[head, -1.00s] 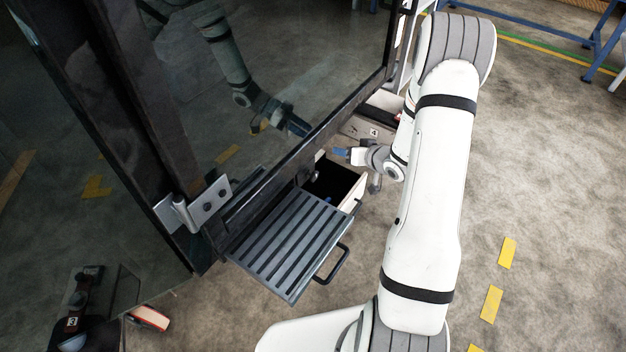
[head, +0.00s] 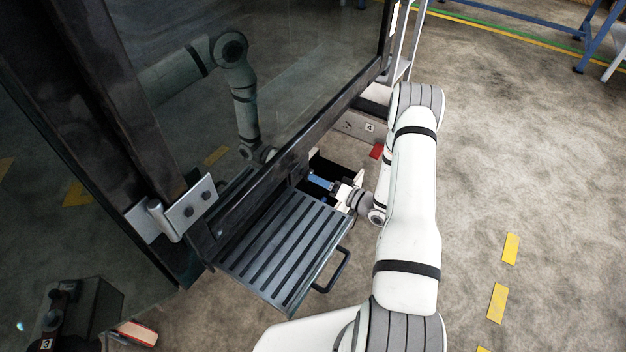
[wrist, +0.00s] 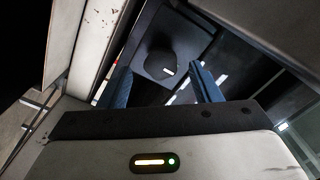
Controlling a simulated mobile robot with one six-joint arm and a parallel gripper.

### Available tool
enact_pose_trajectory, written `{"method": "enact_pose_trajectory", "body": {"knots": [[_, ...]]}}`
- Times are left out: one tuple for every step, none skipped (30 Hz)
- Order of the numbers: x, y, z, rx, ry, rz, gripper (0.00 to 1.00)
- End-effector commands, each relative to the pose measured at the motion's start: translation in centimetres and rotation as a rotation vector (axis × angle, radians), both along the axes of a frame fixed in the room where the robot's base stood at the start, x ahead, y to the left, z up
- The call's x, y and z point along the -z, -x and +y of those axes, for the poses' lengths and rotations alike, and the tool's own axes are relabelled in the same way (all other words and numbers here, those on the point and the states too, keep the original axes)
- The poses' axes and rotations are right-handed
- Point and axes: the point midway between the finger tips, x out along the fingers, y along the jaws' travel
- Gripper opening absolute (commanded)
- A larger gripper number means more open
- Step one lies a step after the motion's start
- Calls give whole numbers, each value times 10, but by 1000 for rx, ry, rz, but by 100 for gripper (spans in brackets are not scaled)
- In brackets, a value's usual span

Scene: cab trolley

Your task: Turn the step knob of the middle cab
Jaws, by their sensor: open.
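The step knob (wrist: 165,66) shows in the wrist view as a dark rounded knob with a short white mark, on a dark panel. My gripper (head: 318,182) is open, its blue fingers pointing into the dark opening beside the slatted step (head: 285,250). In the wrist view one finger (wrist: 118,88) stands left of the knob and the other (wrist: 205,82) right of it. The knob appears between and beyond the fingertips, with no contact visible. In the head view I cannot make out the knob.
The cab's large glass pane (head: 270,70) and dark frame stand close on the left, mirroring my arm. A handle (head: 335,272) sticks out from the step. The floor on the right is clear.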

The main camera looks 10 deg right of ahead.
Motion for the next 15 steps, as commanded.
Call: {"method": "enact_pose_trajectory", "body": {"knots": [[1, -5, 6, -4, 2, -1, 57], [1, -8, 8, -4, 2, -1, 57], [0, -10, 11, -4, 2, -1, 57], [0, -12, 13, -4, 2, -1, 57], [0, -14, 14, -4, 2, -1, 57], [0, -15, 16, -3, 1, -2, 57], [0, -16, 16, -3, 1, -2, 57], [0, -16, 17, -3, 0, -1, 57], [0, -17, 17, -2, 1, 0, 57], [0, -17, 17, -2, 1, 0, 57], [0, -17, 17, -2, 1, 0, 57], [0, -17, 17, -2, 1, 0, 57], [0, -17, 17, -2, 1, 0, 57], [0, -17, 17, -2, 1, 0, 57], [0, -17, 17, -2, 1, 0, 56]]}}
